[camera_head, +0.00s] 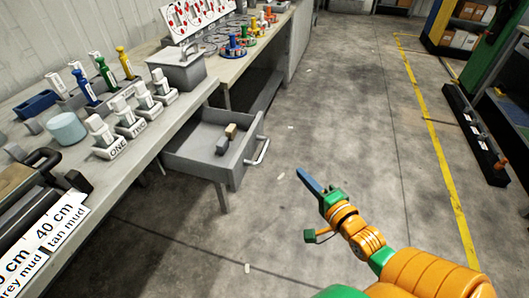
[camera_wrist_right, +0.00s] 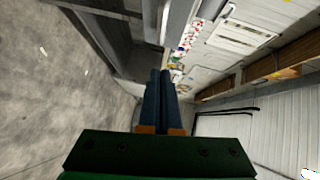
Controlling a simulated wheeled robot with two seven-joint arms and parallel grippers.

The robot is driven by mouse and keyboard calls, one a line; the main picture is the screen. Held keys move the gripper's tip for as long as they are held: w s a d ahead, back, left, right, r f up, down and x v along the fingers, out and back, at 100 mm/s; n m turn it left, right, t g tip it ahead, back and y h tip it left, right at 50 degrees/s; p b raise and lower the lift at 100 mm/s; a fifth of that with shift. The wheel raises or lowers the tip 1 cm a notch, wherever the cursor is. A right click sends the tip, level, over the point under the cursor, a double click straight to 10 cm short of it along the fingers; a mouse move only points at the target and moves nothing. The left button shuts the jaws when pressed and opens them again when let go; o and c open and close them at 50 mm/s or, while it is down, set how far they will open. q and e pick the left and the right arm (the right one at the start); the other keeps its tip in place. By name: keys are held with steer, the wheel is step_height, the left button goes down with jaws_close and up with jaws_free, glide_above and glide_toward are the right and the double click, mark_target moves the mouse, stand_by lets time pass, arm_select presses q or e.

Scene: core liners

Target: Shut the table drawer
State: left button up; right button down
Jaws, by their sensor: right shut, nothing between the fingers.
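The grey table drawer (camera_head: 199,147) stands pulled out from under the long workbench in the head view. Its light bar handle (camera_head: 262,152) is on the front panel, facing right. My right gripper (camera_head: 303,176) is shut and empty, to the right of the drawer front and apart from the handle. Its blue fingers also show together in the right wrist view (camera_wrist_right: 160,80). My left gripper is not in view.
The workbench (camera_head: 180,115) carries a grey box (camera_head: 177,72), several labelled white holders, coloured tools and a light-blue cylinder (camera_head: 67,129). Shelving stands at the far right.

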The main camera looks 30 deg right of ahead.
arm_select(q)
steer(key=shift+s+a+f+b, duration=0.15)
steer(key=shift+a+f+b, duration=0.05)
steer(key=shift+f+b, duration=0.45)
arm_select(e)
steer(key=w+a+f, duration=0.2)
steer(key=w, duration=0.9)
steer(key=shift+w, duration=0.1)
